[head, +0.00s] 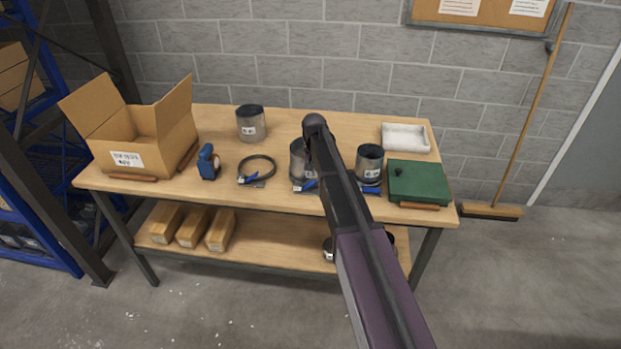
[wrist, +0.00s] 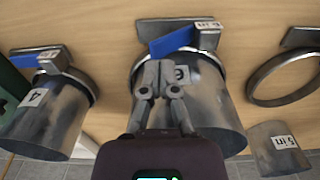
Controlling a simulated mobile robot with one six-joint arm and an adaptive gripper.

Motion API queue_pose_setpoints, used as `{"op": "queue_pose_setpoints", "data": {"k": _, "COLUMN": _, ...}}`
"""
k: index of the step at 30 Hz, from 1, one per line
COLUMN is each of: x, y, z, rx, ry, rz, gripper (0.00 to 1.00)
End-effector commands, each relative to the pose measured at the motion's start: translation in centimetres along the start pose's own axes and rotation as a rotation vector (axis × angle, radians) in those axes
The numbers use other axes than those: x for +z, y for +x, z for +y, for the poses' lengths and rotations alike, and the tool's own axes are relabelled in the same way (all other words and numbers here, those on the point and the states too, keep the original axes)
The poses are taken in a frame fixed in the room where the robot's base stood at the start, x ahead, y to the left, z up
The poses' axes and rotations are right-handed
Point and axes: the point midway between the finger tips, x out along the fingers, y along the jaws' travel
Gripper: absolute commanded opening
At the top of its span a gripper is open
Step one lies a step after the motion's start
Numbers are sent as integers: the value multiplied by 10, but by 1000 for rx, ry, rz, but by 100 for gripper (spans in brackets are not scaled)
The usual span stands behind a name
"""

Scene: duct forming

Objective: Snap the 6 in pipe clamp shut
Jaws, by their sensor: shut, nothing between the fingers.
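The 6 in pipe (wrist: 205,95) stands in the middle of the wrist view, with a label that seems to read 6. Its clamp ring (wrist: 140,62) goes around the pipe, with a grey block and a blue lever (wrist: 172,41) beside it. The lever slants away from the block; I cannot tell whether it is latched. In the head view the pipe (head: 298,160) and blue lever (head: 308,185) are partly behind my arm. My gripper (wrist: 158,78) is shut and empty, over the pipe and just short of the lever; contact is unclear.
A smaller clamped pipe (head: 369,165) and a green case (head: 419,182) are at right. An empty clamp ring (head: 257,180), a blue tape dispenser (head: 208,163) and an open carton (head: 125,135) are at left. The 5 in pipe (head: 250,123) and white tray (head: 405,138) stand further back.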

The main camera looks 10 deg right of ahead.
Motion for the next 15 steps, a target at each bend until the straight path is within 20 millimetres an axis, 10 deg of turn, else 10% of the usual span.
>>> {"op": "queue_pose_setpoints", "data": {"k": 15, "x": 0, "y": 5, "z": 0, "rx": 0, "ry": 0, "rz": 0, "gripper": 0}}
